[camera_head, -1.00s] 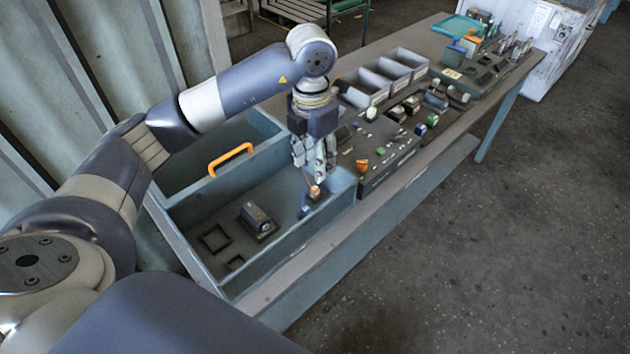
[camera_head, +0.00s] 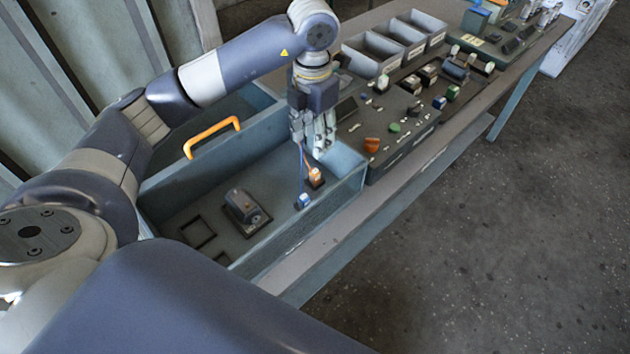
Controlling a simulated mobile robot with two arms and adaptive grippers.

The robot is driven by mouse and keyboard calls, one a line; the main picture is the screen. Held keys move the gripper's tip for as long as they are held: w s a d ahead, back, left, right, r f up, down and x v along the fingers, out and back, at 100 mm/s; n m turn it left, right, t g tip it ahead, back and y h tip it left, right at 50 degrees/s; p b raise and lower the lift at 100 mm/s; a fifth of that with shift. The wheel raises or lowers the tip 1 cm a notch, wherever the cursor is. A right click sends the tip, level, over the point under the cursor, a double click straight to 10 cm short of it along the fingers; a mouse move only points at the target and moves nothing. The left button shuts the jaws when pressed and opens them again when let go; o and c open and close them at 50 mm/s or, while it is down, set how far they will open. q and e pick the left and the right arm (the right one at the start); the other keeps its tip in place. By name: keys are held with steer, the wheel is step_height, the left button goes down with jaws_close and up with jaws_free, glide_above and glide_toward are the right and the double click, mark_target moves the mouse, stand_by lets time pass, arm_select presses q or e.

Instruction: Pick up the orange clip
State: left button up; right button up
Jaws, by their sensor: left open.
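A small orange piece (camera_head: 315,177), which looks like the orange clip, is inside the blue-grey bin, near its right end. A small blue piece (camera_head: 303,201) lies close to it, nearer the bin's front wall. My left gripper (camera_head: 318,150) points down over the bin's right end. It is open, and its fingertips are just above the orange piece. I cannot tell whether they touch it. Another orange piece (camera_head: 371,145) lies on the dark parts board to the right. My right gripper is out of view.
The bin (camera_head: 300,232) has raised walls and an orange handle (camera_head: 212,136) on its divider. A dark motor-like part (camera_head: 243,208) sits inside. Grey compartments (camera_head: 388,46) and the crowded parts board (camera_head: 410,135) stand to the right. The floor beyond the bench is clear.

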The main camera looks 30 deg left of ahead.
mark_target(315, 171)
arm_select(q)
step_height(315, 171, down, 2)
steer(key=shift+s+d+f+p, duration=0.1)
steer(key=shift+s+p, duration=0.05)
steer(key=shift+p, duration=0.25)
step_height(315, 171, down, 2)
steer(key=shift+f+p, duration=0.2)
steer(key=shift+p, duration=0.15)
steer(key=shift+f, duration=0.65)
steer(key=f+p, duration=0.2)
steer(key=f, duration=0.2)
steer(key=shift+d+p, duration=0.2)
steer(key=shift+p, duration=0.15)
steer(key=shift+f, duration=0.5)
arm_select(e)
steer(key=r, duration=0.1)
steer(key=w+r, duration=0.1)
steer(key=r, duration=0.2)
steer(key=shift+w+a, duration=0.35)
arm_select(q)
steer(key=c, duration=0.9)
